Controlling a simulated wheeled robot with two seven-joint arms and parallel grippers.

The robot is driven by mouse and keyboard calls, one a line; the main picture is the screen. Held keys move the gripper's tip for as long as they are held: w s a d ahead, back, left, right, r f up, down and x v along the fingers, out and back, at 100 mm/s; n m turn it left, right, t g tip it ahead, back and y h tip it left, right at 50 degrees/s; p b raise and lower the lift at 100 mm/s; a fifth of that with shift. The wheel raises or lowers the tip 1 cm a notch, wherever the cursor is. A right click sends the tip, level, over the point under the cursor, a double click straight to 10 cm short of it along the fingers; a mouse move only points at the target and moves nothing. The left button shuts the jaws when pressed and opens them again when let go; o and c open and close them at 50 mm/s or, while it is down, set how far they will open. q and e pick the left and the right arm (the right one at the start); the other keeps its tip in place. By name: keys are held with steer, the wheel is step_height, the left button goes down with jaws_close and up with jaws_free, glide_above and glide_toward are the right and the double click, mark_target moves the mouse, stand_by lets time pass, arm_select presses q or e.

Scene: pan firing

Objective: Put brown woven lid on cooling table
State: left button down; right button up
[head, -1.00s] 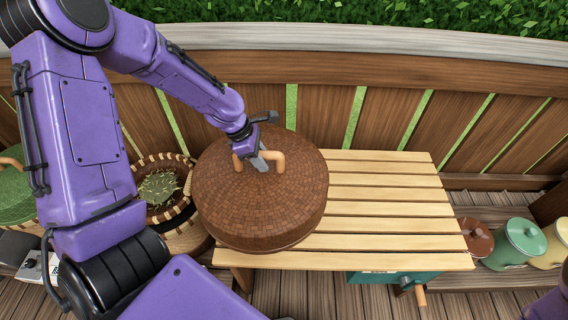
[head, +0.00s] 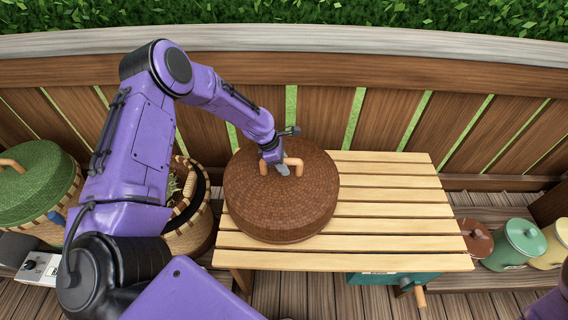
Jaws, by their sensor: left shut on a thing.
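The brown woven lid (head: 280,208) is round and domed, with a light tan handle (head: 293,163) on top. It is over the left part of the slatted wooden cooling table (head: 395,215); I cannot tell whether it touches the slats. My left gripper (head: 282,165) is shut on the lid's handle, coming in from the upper left. The lid hides the table's left slats beneath it. Of my right arm only a purple part shows at the lower right corner; its gripper is not in view.
An open woven basket (head: 200,225) stands left of the table, partly behind my left arm. A green-lidded basket (head: 35,190) is at the far left. Lidded jars, including a green one (head: 522,245), stand at the right. The table's right half is clear. A wooden fence (head: 320,120) runs behind.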

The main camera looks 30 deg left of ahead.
arm_select(q)
steer(key=c, duration=0.8)
jaws_free()
steer(key=v, duration=1.2)
steer(key=shift+s+r, duration=0.1)
